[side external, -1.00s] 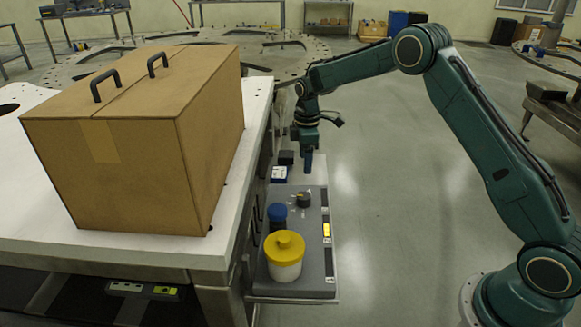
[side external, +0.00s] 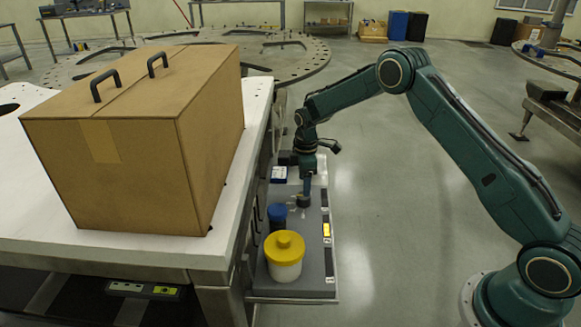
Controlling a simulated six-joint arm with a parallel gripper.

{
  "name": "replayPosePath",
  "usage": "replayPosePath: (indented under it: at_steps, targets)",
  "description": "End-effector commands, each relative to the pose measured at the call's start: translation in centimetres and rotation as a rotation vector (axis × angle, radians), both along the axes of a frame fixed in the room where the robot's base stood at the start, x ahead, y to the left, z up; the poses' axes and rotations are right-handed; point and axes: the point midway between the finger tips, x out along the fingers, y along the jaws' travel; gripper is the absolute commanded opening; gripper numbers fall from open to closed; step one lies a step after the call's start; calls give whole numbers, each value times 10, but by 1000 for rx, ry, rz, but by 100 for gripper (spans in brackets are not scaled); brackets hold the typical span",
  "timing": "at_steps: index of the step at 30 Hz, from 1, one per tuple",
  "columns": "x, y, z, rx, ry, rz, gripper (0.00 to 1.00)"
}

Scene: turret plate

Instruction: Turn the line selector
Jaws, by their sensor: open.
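The line selector looks to be the small dark round knob (side external: 304,201) on the grey panel (side external: 312,262) of the low shelf beside the white table. My gripper (side external: 307,190) points straight down over this knob. Its fingertips are at or just above the knob and partly hide it. The jaws are open, but the gap between them is too small to make out here. I cannot tell whether the fingers touch the knob.
A yellow-lidded white jar (side external: 285,257) and a blue-capped dark container (side external: 277,215) stand on the panel, close to the knob. A small blue-and-white box (side external: 279,174) lies behind. A large cardboard box (side external: 140,145) stands on the white table (side external: 120,243) at left.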

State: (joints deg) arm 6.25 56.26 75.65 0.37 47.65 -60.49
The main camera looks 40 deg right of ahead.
Motion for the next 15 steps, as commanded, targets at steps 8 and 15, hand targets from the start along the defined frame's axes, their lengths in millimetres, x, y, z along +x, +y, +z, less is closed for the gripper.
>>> replayPosePath:
  at_steps: [8, 15]
  targets:
    - [0, 0, -40, 0, 1, 0, 63]
    - [1, 0, -57, -1, -1, 0, 63]
